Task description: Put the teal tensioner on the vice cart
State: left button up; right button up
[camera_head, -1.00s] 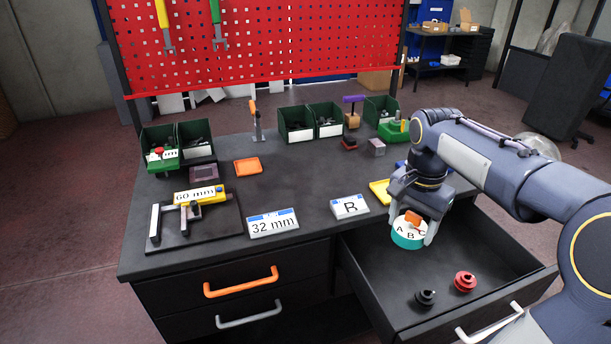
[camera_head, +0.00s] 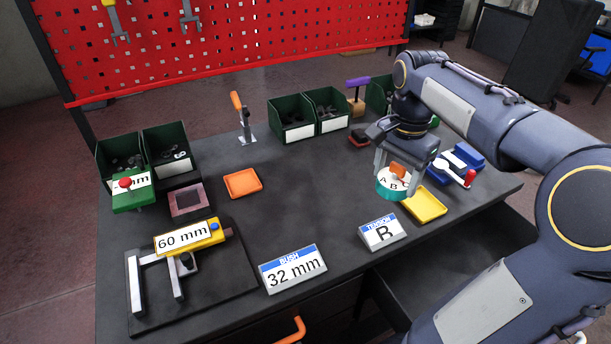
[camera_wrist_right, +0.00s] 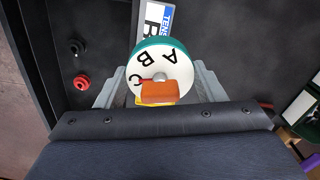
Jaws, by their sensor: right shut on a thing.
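The teal tensioner (camera_head: 391,186) is a round teal disc with a white top lettered A B C and an orange knob. My right gripper (camera_head: 398,170) is shut on it and holds it above the table, just left of the yellow tray. In the right wrist view the tensioner (camera_wrist_right: 161,66) sits between the two grey fingers. A vice-like device with a yellow "60 mm" block (camera_head: 189,237) stands on a black plate (camera_head: 215,290) at the left; I cannot tell whether this is the vice cart. My left gripper is not in view.
An orange tray (camera_head: 242,183), a yellow tray (camera_head: 424,204) and green bins (camera_head: 291,119) are around. The table's middle is clear. An open drawer (camera_head: 455,258) juts out at the right.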

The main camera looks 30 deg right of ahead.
jog(key=w+a+f, duration=0.1)
jog(key=w+f, duration=0.2)
jog(key=w, duration=0.1)
jog(key=w+a+f, duration=0.2)
jog(key=w+f, duration=0.1)
jog(key=w, duration=0.1)
jog(key=w+a+f, duration=0.2)
jog(key=w, duration=0.2)
jog(key=shift+w+f, duration=0.25)
jog(key=shift+f, duration=0.15)
jog(key=shift+w+f, duration=0.15)
jog(key=shift+f, duration=0.1)
jog(key=shift+w+a+f, duration=0.1)
jog(key=shift+f, duration=0.8)
jog(key=shift+w+a+f, duration=0.1)
jog(key=shift+f, duration=0.8)
jog(key=shift+f, duration=0.2)
jog(key=o, duration=1.2)
